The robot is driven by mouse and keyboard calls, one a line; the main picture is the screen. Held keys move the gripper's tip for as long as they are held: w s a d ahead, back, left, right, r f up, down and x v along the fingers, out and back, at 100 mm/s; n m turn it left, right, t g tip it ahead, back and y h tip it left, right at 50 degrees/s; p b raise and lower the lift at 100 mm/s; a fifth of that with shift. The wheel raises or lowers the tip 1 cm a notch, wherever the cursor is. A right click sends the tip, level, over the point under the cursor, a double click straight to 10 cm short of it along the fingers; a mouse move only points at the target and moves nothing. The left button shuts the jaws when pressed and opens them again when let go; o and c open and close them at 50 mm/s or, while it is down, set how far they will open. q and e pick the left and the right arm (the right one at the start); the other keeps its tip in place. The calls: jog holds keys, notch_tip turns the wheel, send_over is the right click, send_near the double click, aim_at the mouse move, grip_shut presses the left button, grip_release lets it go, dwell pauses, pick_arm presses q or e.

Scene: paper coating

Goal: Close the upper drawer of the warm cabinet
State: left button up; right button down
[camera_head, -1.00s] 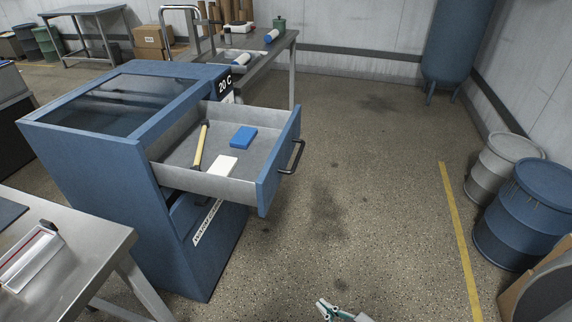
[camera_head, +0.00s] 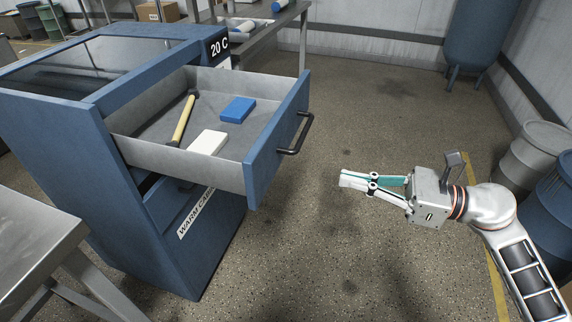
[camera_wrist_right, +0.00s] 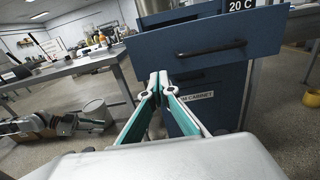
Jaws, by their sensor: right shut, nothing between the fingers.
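The blue warm cabinet (camera_head: 150,225) stands at the left in the head view, with a "20 C" sign on top. Its upper drawer (camera_head: 279,140) is pulled out to the right and shows a hammer, a blue block and a white block inside. The dark drawer handle (camera_head: 297,134) is on the drawer's front. My right gripper (camera_head: 345,180) is shut and empty, to the right of the drawer front and apart from it. In the right wrist view the shut fingertips (camera_wrist_right: 158,78) point toward the drawer front (camera_wrist_right: 235,32) and its handle (camera_wrist_right: 209,50).
A steel table (camera_head: 35,240) stands close at the cabinet's near left. Another workbench (camera_head: 275,20) is behind it. Grey (camera_head: 540,155) and blue barrels stand at the right. The floor between the drawer and barrels is clear apart from my arm.

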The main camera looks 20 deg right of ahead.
aim_at(270, 162)
jog(key=x, duration=1.4)
jog(key=shift+p, duration=0.3)
